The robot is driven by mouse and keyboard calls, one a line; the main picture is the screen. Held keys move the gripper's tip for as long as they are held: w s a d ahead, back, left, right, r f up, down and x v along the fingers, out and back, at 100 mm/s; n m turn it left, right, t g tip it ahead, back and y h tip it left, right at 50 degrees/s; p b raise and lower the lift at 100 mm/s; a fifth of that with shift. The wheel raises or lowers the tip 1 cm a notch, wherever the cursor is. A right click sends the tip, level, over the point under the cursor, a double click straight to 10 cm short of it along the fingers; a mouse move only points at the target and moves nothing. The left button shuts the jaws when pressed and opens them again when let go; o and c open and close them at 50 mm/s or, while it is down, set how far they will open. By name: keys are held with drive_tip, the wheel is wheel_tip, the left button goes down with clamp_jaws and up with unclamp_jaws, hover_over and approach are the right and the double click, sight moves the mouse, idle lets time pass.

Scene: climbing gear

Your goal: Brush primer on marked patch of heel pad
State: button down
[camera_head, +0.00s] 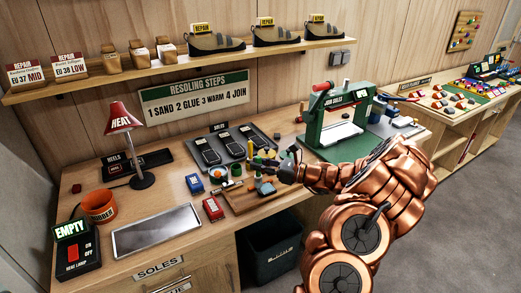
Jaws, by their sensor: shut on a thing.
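My gripper (277,165) reaches in from the right over the middle of the workbench. It is shut on a small tool, seemingly the brush, which is too small and crowded to make out clearly. Below and around it are a wooden board (240,201) with small blocks and several small coloured pots and tools. A black tray with the label HEELS (122,170) lies at the back left with dark pads in it. I cannot make out the heel pad's marked patch or whether the brush touches anything.
A red heat lamp (124,119), an orange pot (100,208) and a metal tray (158,230) stand on the left. A tray of dark soles (262,139) lies behind my gripper. A green press (335,115) stands close on the right. A dark bin (272,250) is below.

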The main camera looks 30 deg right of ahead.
drive_tip(key=shift+r+p, duration=1.5)
drive_tip(key=shift+r, duration=1.55)
